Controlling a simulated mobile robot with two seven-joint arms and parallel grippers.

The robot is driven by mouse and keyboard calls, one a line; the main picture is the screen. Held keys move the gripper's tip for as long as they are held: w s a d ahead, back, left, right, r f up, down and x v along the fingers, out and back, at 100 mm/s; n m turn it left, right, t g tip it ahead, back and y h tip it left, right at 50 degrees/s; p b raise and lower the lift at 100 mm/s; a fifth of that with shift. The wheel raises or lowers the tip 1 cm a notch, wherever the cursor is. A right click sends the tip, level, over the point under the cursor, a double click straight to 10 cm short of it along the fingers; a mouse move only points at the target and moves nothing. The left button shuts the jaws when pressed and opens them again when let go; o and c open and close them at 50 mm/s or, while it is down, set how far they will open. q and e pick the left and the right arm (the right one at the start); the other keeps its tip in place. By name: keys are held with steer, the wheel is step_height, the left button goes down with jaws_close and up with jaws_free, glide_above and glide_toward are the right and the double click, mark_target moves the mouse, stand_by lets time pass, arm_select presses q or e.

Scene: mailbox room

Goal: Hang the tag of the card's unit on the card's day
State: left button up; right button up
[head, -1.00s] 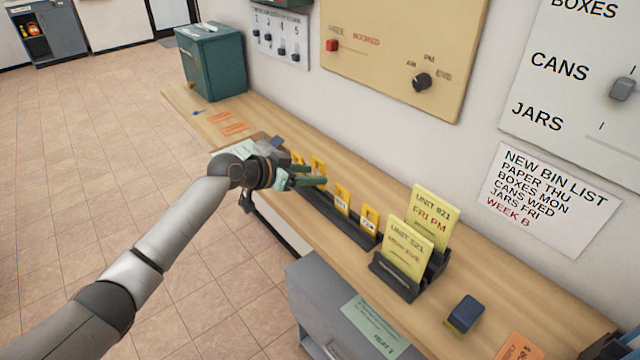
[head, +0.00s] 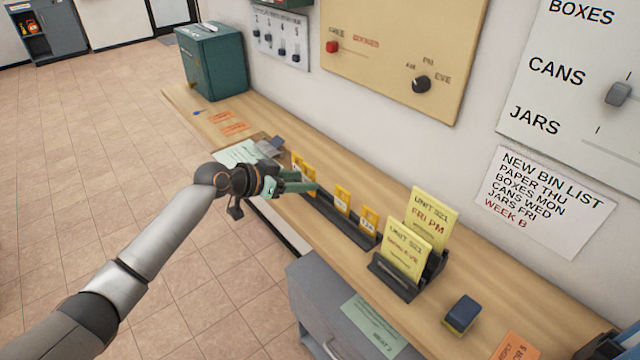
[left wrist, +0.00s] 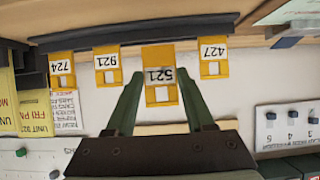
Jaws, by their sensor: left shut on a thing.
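My left gripper (head: 312,187) is at the dark tag rack (head: 335,228) on the counter. In the left wrist view, which is upside down, its green fingers (left wrist: 160,92) are shut on the yellow tag 521 (left wrist: 160,95). That tag looks larger and nearer than its neighbours and overlaps the rack edge; I cannot tell if it is clear of the rack. Tags 427 (left wrist: 214,68), 921 (left wrist: 107,76) and 724 (left wrist: 62,82) are at the rack. Two yellow cards stand in a dark holder: the rear card (head: 432,215) reads FRI PM, and the front card's (head: 405,250) small print is blurred. My right gripper is out of view.
A blue-topped block (head: 462,312) lies right of the cards. A beige wall panel (head: 390,50) has a red knob and a black dial. A NEW BIN LIST sheet (head: 545,200) hangs at right. A green box (head: 212,60) stands at the counter's far end.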

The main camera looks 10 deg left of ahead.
arm_select(q)
steer(key=shift+s, duration=0.1)
steer(key=shift+s+a+p, duration=0.5)
steer(key=shift+s+a, duration=0.35)
steer(key=shift+s, duration=0.15)
steer(key=shift+s+a+p, duration=0.2)
steer(key=shift+s+a, duration=0.45)
steer(key=shift+s, duration=0.2)
steer(key=shift+s+a+p, duration=0.15)
steer(key=shift+s+a, duration=0.5)
steer(key=shift+s, duration=0.2)
